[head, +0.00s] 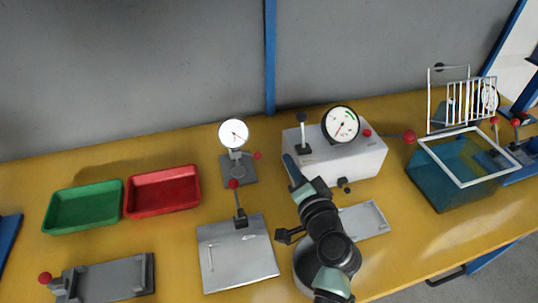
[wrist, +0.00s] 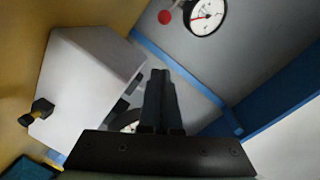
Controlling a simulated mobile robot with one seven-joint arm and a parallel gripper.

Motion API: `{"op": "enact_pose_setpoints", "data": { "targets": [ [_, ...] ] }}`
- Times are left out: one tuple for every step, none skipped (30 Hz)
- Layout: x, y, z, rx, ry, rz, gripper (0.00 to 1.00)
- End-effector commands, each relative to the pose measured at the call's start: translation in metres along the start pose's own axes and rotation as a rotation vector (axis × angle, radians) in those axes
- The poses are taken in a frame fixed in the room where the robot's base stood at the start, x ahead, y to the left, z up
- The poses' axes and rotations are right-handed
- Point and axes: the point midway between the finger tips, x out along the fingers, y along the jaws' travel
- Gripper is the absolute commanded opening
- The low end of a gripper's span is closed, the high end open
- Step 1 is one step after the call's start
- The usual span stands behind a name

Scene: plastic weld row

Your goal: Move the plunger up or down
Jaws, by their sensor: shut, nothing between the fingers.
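No part is plainly recognisable as the plunger. An upright rod with a dark knob (head: 303,132) stands on the white box (head: 359,160), beside a large dial; this may be it. A smaller dial gauge (head: 234,133) on a grey stand (head: 238,168) has a short stem beneath it, another possible plunger. My gripper (head: 288,160) is at the box's left side, seemingly apart from the rod. In the wrist view my gripper (wrist: 160,75) is shut and empty. The white box (wrist: 85,85) is left of the fingers there; a dial (wrist: 205,15) shows at the top.
A red-ball lever (head: 233,184) rises from a metal plate (head: 238,258) left of my arm. A shallow grey tray (head: 362,220) lies right of it. Green (head: 83,207) and red (head: 162,191) trays are at left. A blue tank with a white frame (head: 441,178) stands at right.

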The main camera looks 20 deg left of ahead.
Motion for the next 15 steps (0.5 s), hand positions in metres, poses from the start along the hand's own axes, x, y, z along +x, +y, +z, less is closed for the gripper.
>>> {"op": "enact_pose_setpoints", "data": {
  "targets": [
    [0.012,-0.001,0.001,-0.002,-0.004,-0.002,0.0],
    [0.017,-0.002,0.0,-0.003,-0.003,-0.002,0.0],
    [0.024,-0.001,0.0,-0.003,-0.003,-0.002,0.0],
    [0.03,-0.001,0.0,-0.003,-0.002,-0.001,0.0],
    [0.035,-0.001,0.001,-0.002,-0.003,-0.002,0.0],
    [0.042,-0.001,0.001,-0.002,-0.003,-0.003,0.0],
    [0.047,-0.001,0.001,-0.002,-0.003,-0.002,0.0],
    [0.051,-0.001,0.0,-0.002,-0.003,-0.001,0.0],
    [0.057,-0.001,0.0,-0.002,-0.002,-0.001,0.0],
    [0.057,-0.001,0.009,0.0,-0.006,0.0,0.0],
    [0.057,-0.001,0.015,0.001,-0.005,0.001,0.0],
    [0.058,-0.001,0.02,0.001,-0.005,0.0,0.0],
    [0.059,-0.001,0.024,0.001,-0.004,0.0,0.0],
    [0.06,-0.001,0.026,0.0,-0.002,0.0,0.0],
    [0.061,-0.001,0.03,-0.001,-0.002,0.0,0.0]
  ]
}}
